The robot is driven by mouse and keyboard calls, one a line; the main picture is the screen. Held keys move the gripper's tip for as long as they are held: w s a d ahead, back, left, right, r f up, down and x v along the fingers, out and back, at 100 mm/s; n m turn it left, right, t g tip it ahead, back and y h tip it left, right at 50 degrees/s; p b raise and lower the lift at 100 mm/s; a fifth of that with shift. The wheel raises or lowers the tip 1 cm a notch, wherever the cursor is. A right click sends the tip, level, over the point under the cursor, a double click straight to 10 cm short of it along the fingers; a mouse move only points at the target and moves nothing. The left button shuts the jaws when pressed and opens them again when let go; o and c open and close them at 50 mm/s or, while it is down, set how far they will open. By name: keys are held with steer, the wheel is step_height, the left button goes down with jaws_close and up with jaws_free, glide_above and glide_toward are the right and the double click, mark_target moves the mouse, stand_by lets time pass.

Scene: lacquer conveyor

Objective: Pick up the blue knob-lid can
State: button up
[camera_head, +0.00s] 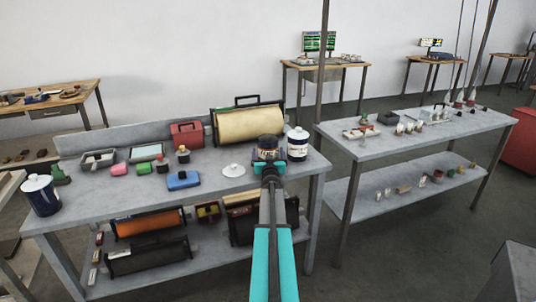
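A dark blue can (41,197) with a pale lid and a small knob stands at the left front end of the near table. My gripper (269,164) is over the table's right part, in front of that dark-topped can and far right of the blue can. Its fingers are too small and covered to tell whether they are open or touching.
The near table (110,194) also holds a loose white lid (233,170), a blue block-like item (183,180), a red case (187,134) and a large cream roll (249,122). More rolls lie on its lower shelf. A second grey table (360,150) stands right, across a gap.

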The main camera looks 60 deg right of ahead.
mark_target(267, 141)
stand_by(0.4)
steer(key=c, duration=1.5)
steer(key=shift+r, duration=0.1)
steer(key=shift+r, duration=0.25)
steer(key=shift+r+p, duration=0.3)
steer(key=shift+r, duration=1.15)
steer(key=r+v, duration=0.1)
steer(key=v, duration=1.4)
steer(key=shift+s+a+r, duration=0.15)
steer(key=shift+s+r, duration=0.15)
steer(key=shift+s, duration=0.15)
steer(key=shift+a, duration=0.1)
